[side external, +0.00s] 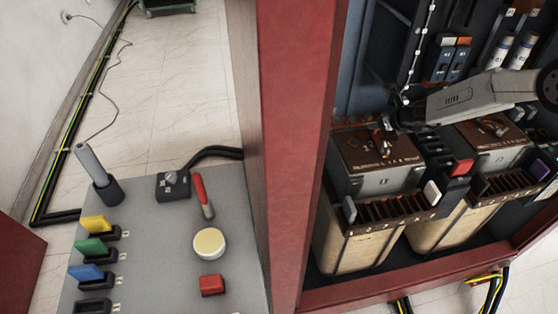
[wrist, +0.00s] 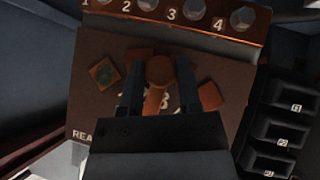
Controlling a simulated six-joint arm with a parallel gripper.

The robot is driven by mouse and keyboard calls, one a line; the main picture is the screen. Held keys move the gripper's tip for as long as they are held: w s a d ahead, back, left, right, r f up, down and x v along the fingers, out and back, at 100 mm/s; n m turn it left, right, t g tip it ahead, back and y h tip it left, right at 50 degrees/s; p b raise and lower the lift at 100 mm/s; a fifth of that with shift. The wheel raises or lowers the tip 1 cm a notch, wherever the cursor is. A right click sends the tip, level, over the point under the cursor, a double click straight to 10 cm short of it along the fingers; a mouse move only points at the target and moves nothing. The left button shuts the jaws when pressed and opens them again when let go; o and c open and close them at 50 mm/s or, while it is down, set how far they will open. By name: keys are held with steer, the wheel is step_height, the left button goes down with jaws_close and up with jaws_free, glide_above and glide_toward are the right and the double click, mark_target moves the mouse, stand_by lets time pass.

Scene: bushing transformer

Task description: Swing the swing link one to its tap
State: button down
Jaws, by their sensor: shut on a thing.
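In the wrist view a copper swing link (wrist: 158,72) with a round head stands between the two dark fingers of my gripper (wrist: 158,88), which is shut on it. Its narrow lower part runs down toward the gripper body, which hides its end.
A numbered rail (wrist: 170,18) with bolts runs along the panel's far edge. A second transformer (side external: 485,140) stands at right. A red cabinet post (side external: 292,150) rises left of the transformers. A grey control desk (side external: 150,240) with coloured switches stands further left.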

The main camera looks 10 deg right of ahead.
steer(key=shift+d+m+h, duration=0.25)
steer(key=shift+m+h, duration=0.05)
steer(key=shift+m, duration=0.1)
stand_by(0.4)
steer(key=shift+c, duration=1.5)
jaws_free()
steer(key=shift+s, duration=0.1)
steer(key=v, duration=0.7)
steer(key=shift+s+r, duration=0.25)
steer(key=shift+r, duration=0.05)
steer(key=shift+d, duration=0.1)
